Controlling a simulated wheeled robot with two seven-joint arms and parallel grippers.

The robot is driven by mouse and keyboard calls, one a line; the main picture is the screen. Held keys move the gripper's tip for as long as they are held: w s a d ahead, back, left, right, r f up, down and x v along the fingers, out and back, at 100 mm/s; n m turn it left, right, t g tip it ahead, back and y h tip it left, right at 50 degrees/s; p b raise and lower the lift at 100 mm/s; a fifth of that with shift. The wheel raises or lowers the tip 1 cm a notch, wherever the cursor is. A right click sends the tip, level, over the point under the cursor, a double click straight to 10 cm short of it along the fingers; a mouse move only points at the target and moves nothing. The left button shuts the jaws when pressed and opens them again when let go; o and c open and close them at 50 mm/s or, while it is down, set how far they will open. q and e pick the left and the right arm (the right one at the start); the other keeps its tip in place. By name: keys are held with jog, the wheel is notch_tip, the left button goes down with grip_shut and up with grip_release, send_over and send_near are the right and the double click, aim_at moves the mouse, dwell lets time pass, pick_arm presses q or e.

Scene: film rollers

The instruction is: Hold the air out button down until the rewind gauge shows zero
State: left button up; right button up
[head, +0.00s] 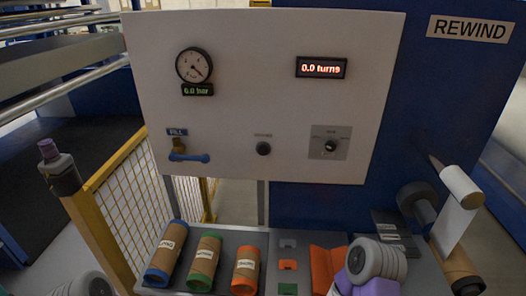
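The white control panel (230,110) faces me on the machine marked REWIND (469,29). A round dial gauge (194,66) is at its upper left, with its needle towards the lower right. The small green readout (198,90) below appears to read 6.0 bar. A round black button (264,149) sits at the lower middle; its small label is too blurred to read, so I cannot confirm it is the air out button. It looks unobstructed, with nothing touching it. Grey and purple parts of my arm show at the bottom right. Neither gripper's fingers can be seen.
A red display (321,68) reads 0.0 turns. A blue-handled valve (188,157) and a black selector knob (330,146) flank the button. Below, a grey table (225,233) holds brown cores (166,252). A yellow mesh guard (130,185) stands left; a white roll (461,187) sits right.

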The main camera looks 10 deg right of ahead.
grip_shut()
dwell(0.5)
dwell(1.4)
